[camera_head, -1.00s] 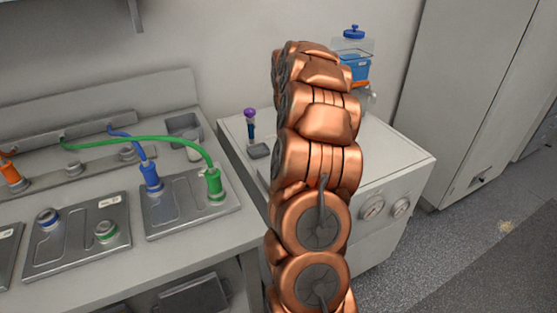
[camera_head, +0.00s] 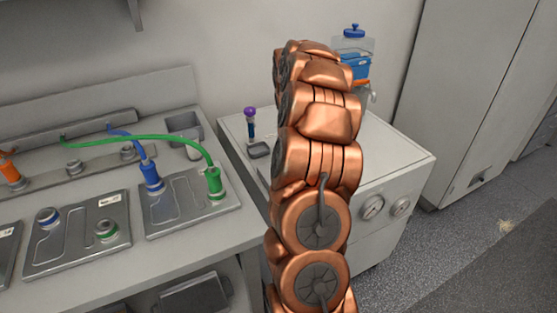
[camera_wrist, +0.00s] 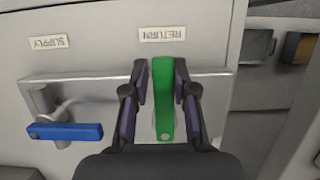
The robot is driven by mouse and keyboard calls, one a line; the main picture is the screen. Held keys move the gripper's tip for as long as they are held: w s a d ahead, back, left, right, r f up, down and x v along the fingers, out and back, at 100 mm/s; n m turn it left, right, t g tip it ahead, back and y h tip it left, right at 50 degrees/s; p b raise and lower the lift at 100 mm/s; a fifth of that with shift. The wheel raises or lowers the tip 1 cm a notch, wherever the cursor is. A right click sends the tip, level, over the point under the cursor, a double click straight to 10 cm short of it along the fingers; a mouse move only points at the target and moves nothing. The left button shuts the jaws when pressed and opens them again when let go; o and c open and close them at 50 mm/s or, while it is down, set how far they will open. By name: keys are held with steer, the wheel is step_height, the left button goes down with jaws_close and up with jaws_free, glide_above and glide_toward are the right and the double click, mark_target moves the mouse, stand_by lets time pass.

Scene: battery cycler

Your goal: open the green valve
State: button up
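The green valve handle (camera_wrist: 163,95) is in the wrist view, below the RETURN label (camera_wrist: 162,34). It is a long bar standing nearly upright in the picture. My gripper (camera_wrist: 160,75) has one finger on each side of the handle and is narrowed onto it. A thin strip shows between the left finger and the bar, so contact on that side is hard to see. The handle's pivot is mostly hidden. In the head view my copper-coloured arm hides the gripper and the valve.
The blue valve handle (camera_wrist: 64,132) lies level at the left, under the SUPPLY label (camera_wrist: 49,42). In the head view, a bench (camera_head: 218,243) with battery plates and blue and green cables stands at left. A white cabinet (camera_head: 416,160) with gauges stands behind my arm.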

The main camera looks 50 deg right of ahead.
steer(key=shift+o, duration=1.2)
steer(key=shift+p+v, duration=1.55)
steer(key=shift+v, duration=2.45)
steer(key=shift+s+d, duration=0.1)
steer(key=shift+d, duration=0.1)
